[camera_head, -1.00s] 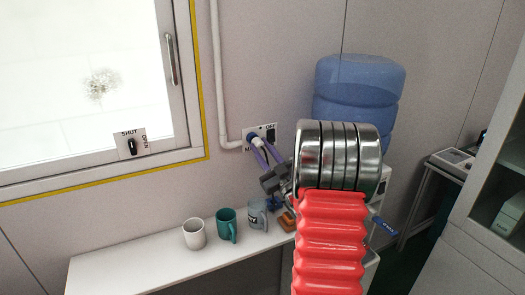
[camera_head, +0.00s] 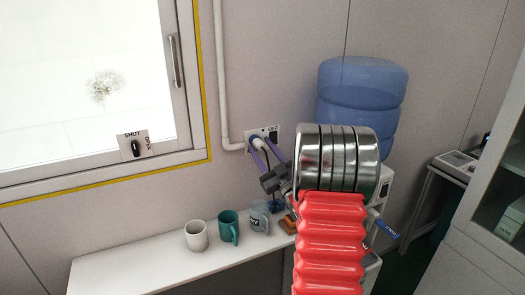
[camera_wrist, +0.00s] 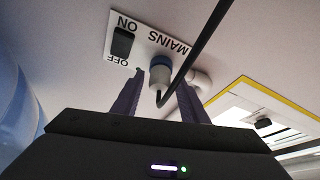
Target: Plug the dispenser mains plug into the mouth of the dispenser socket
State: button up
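In the head view my gripper (camera_head: 267,146) reaches up to the wall plate (camera_head: 273,131), and plug and socket show only as a small pale-blue shape between the fingers.
The plate has a black rocker switch (camera_wrist: 123,42) marked ON and OFF. A white conduit (camera_head: 222,90) runs left of it. Below, a white shelf (camera_head: 130,262) holds a white mug (camera_head: 196,236), teal mug (camera_head: 228,227) and grey mug (camera_head: 259,217). The blue water bottle (camera_head: 360,95) stands right.

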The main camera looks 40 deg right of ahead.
jog(key=shift+o, duration=0.8)
jog(key=shift+s, duration=0.1)
jog(key=v, duration=1.3)
jog(key=shift+s+f, duration=0.2)
jog(key=shift+s, duration=0.05)
jog(key=shift+w+a, duration=0.1)
jog(key=shift+a, duration=0.1)
